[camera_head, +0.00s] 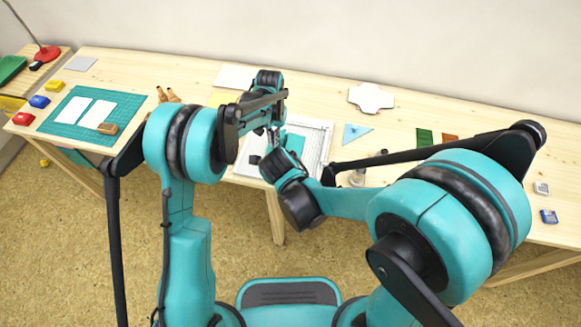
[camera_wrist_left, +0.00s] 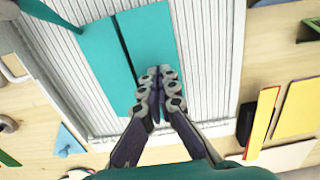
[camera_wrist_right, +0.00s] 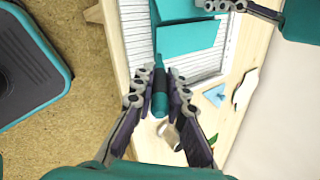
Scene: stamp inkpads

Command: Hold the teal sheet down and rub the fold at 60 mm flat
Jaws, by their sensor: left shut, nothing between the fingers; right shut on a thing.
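The teal sheet (camera_wrist_left: 110,50) lies on a white ribbed board (camera_wrist_left: 205,45), with a dark fold line running along it in the left wrist view. It shows partly in the head view (camera_head: 295,143) and in the right wrist view (camera_wrist_right: 187,40). My left gripper (camera_wrist_left: 158,75) is shut and empty, its fingertips over the sheet's near part; I cannot tell whether they touch it. My right gripper (camera_wrist_right: 160,76) is shut on a teal-handled tool (camera_wrist_right: 160,100), whose narrow end points toward the sheet. The 60 mm mark cannot be read.
A blue triangle (camera_head: 356,132) and a white cross-shaped piece (camera_head: 371,97) lie right of the board. Green (camera_head: 424,137) and brown (camera_head: 450,143) pieces lie farther right.

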